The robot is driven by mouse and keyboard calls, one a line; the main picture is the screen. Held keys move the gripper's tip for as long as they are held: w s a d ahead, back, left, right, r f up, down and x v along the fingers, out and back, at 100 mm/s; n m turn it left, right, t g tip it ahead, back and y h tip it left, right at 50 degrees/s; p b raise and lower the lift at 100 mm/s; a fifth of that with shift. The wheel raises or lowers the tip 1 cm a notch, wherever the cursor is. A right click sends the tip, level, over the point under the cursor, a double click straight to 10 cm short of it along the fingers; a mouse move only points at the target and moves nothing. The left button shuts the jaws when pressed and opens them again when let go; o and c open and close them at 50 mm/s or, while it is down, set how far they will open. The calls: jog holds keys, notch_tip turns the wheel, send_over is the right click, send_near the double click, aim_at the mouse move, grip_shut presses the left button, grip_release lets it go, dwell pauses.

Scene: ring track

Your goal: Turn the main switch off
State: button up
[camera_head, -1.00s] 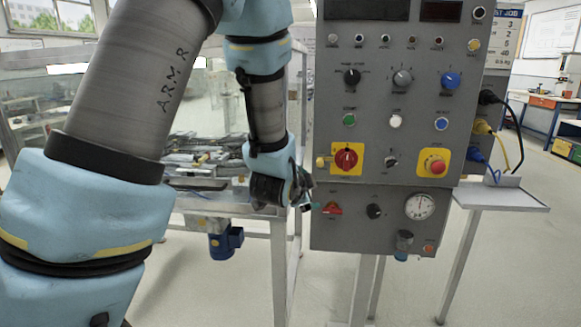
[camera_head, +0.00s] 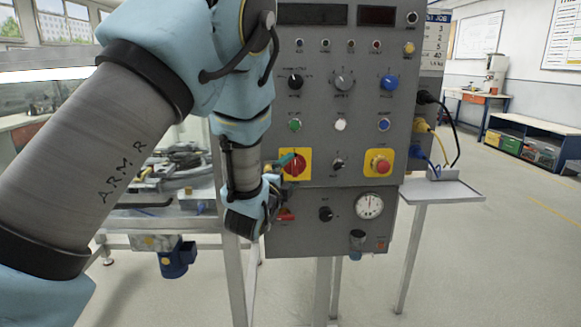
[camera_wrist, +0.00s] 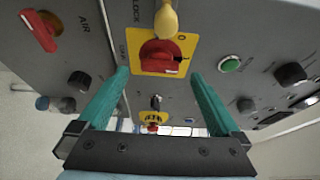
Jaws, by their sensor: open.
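The main switch is a red rotary knob (camera_head: 295,167) on a yellow square plate, at the left of the grey panel. In the wrist view, the red knob (camera_wrist: 160,57) lies just beyond and between my fingertips, with its label "0" near the plate corner. A yellow rounded piece (camera_wrist: 166,20) hangs beside the knob on the side away from my gripper. My gripper (camera_wrist: 160,75) is open, with two teal fingers straddling the knob's line. In the head view, my gripper (camera_head: 284,170) is at the panel's left edge, partly hiding the plate. Contact cannot be told.
A red air lever (camera_wrist: 40,30) sits close by, below the switch on the panel. A red emergency button (camera_head: 381,165) on yellow is to the right. Several knobs and buttons surround them. A metal frame (camera_head: 232,270) stands left; a small shelf (camera_head: 445,190) is right.

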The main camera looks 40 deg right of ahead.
aim_at(294, 168)
jog(key=shift+p+x, duration=0.3)
jog(key=shift+x, duration=1.3)
jog(key=c, duration=1.4)
